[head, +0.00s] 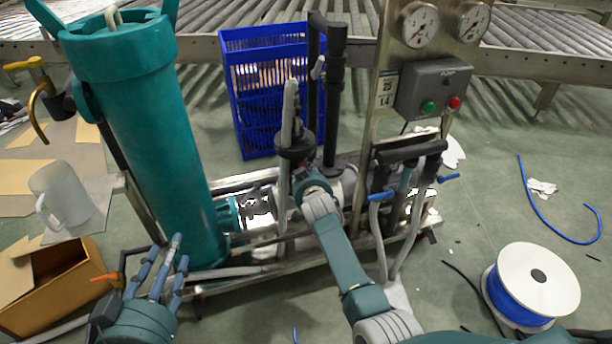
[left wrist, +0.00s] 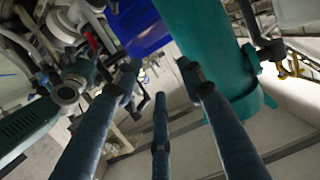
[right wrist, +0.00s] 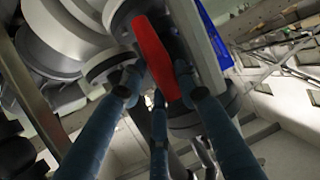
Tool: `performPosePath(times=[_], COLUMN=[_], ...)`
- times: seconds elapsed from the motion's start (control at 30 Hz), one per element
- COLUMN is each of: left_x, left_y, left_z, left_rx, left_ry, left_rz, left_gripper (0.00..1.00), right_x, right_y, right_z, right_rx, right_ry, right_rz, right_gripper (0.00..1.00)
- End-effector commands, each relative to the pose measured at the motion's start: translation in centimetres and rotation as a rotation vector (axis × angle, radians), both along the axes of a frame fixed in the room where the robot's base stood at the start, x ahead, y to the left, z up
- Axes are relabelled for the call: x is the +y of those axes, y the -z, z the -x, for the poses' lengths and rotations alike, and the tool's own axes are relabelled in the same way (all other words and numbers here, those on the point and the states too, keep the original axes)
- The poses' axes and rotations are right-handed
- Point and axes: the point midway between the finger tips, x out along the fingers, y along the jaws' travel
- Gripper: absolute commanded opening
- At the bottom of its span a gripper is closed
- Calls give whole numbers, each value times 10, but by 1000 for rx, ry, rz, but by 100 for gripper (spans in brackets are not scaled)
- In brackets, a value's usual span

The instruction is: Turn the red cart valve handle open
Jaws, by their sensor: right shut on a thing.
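The red valve handle (right wrist: 157,60) lies between the fingers of my right gripper (right wrist: 160,85) in the right wrist view. That gripper is shut on it. In the head view my right gripper (head: 308,180) reaches the middle of the cart (head: 330,250), and the handle is hidden there. My left gripper (head: 168,262) is open and empty at the lower left, in front of the teal tank (head: 150,140). In the left wrist view its fingers (left wrist: 158,80) are spread with nothing between them. A small orange lever (head: 105,278) shows left of it.
A control box (head: 435,88) and gauges (head: 418,25) stand on the cart's right frame. A blue crate (head: 265,90) is behind the cart. A cardboard box (head: 60,285) and a white jug (head: 62,195) are at left. A cable spool (head: 530,288) sits at right.

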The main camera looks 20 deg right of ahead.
Motion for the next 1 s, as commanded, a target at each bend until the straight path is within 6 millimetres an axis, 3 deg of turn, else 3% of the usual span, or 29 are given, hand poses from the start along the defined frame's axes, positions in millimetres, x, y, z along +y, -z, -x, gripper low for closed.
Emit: performPosePath(times=[0.3,0.73,0.77,0.83,1.0], left_x=[-7,-8,-8,-8,-8], left_y=[-36,-41,-41,-41,-41], left_z=[-7,-7,-7,-7,-7], left_rx=[-158,-174,-174,-174,-173], left_ry=[10,12,12,12,12], left_rz=[41,45,45,45,44], left_gripper=[40,40,40,40,40], right_x=[3,3,3,3,3], right_y=[2,1,1,1,0], right_z=[1,1,1,0,0], right_rx=[0,-1,-1,-1,-2], right_ry=[-1,-1,-1,-1,-1], right_rz=[81,90,90,90,89], right_gripper=[5,5,35,49,51])
